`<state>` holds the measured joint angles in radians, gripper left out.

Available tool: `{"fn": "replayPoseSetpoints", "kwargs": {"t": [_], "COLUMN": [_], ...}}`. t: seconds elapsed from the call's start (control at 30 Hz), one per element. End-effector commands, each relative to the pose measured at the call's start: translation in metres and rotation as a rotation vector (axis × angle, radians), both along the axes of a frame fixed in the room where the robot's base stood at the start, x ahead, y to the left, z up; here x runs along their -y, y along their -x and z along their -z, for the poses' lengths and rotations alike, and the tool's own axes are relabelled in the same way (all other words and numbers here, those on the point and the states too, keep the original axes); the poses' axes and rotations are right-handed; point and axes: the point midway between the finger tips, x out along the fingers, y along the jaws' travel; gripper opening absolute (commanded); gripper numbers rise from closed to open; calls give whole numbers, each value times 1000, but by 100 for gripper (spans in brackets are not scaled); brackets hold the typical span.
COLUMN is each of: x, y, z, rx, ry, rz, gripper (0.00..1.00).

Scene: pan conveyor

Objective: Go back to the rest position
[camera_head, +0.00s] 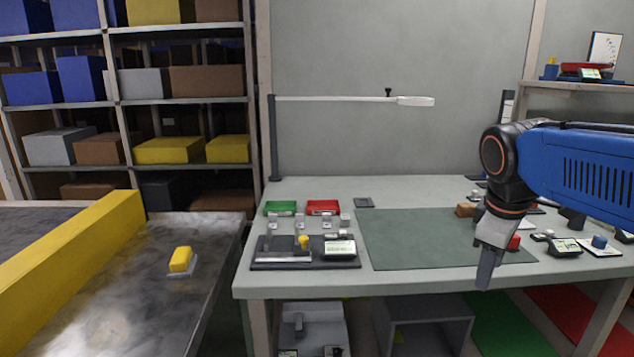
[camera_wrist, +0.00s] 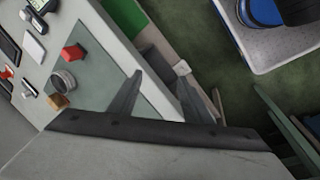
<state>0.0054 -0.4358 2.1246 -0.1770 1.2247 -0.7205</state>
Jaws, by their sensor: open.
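My gripper (camera_head: 487,274) hangs from the blue and black arm at the right, over the front edge of the grey table (camera_head: 300,191). In the wrist view my gripper (camera_wrist: 160,97) shows two dark fingers spread apart with nothing between them. Behind the gripper, a red block (camera_head: 514,243) and a brown block (camera_head: 466,210) are on the green mat (camera_head: 405,240). The wrist view also shows the red block (camera_wrist: 73,52), the brown block (camera_wrist: 58,101) and a round grey metal piece (camera_wrist: 63,80), all apart from the fingers.
A dark tray (camera_head: 300,265) with small items lies at the table's left, below green (camera_head: 280,208) and red (camera_head: 323,207) bins. At the left, a yellow block (camera_head: 180,259) sits on the conveyor (camera_head: 130,300) beside a yellow rail (camera_head: 70,255). The mat's middle is clear.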

Motion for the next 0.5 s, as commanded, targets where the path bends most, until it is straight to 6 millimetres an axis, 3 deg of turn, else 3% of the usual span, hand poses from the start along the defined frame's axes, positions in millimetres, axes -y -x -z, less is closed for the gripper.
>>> {"fn": "replayPoseSetpoints", "kwargs": {"t": [0.03,0.3,0.5], "x": [-4,-27,-39], "y": [15,79,112], "z": [10,67,105], "rx": [28,154,214], "ry": [-30,-217,-337], "rz": [55,384,586], "gripper": [45,45,45]}}
